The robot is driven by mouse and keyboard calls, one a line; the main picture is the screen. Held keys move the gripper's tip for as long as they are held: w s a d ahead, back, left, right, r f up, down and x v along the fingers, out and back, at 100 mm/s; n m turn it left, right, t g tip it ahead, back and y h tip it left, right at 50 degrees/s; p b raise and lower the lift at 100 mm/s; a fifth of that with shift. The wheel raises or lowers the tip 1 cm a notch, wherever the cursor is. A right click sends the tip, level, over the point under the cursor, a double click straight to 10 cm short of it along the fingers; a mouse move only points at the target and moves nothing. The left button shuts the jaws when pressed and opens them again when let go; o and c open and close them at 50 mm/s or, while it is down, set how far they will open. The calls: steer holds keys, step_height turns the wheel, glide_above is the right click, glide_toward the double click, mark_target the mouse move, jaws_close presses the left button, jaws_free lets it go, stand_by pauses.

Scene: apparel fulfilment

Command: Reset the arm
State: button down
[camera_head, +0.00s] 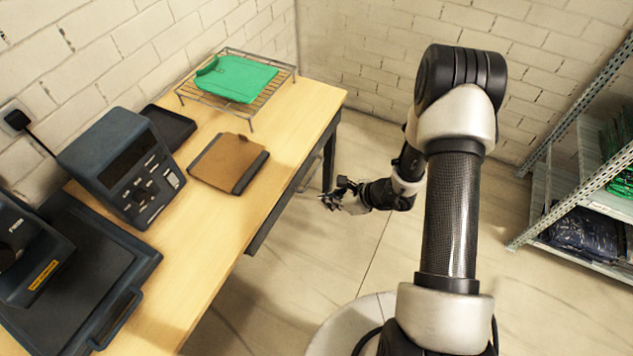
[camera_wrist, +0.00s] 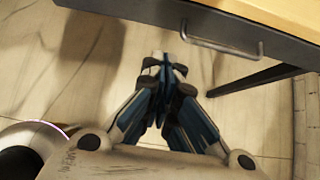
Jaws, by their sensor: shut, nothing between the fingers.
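My arm is folded in the head view, and my gripper (camera_head: 333,198) hangs over the floor to the right of the wooden table (camera_head: 215,240). In the wrist view my gripper (camera_wrist: 162,68) points down at the floor. Its fingers meet and are shut, with nothing between them. The table's edge and a drawer with a metal handle (camera_wrist: 222,44) are beyond the fingertips. The gripper appears apart from the table.
A metal shelf (camera_head: 580,225) with packed bags stands right. Floor between is clear.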

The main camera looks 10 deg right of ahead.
steer(key=shift+r, duration=0.1)
steer(key=s+a+r+n+g, duration=0.1)
steer(key=s+a+r+n, duration=0.15)
steer(key=r+n, duration=0.45)
steer(key=s+a+r+n+g, duration=0.1)
steer(key=s+a+r+n, duration=0.15)
steer(key=r, duration=0.75)
steer(key=s+a+r+n+g, duration=0.1)
steer(key=s+a+r+n, duration=0.15)
steer(key=r+n, duration=0.45)
steer(key=s+d+r+n+t+h, duration=0.1)
steer(key=s+d+r+n+h, duration=0.2)
steer(key=s, duration=0.5)
steer(key=s+d+r+n+t+h, duration=0.1)
steer(key=s+d+r+n+h, duration=0.3)
steer(key=s+d+r, duration=0.3)
step_height(320, 180, up, 3)
steer(key=shift+s+r+n, duration=0.1)
steer(key=shift+s+n, duration=0.75)
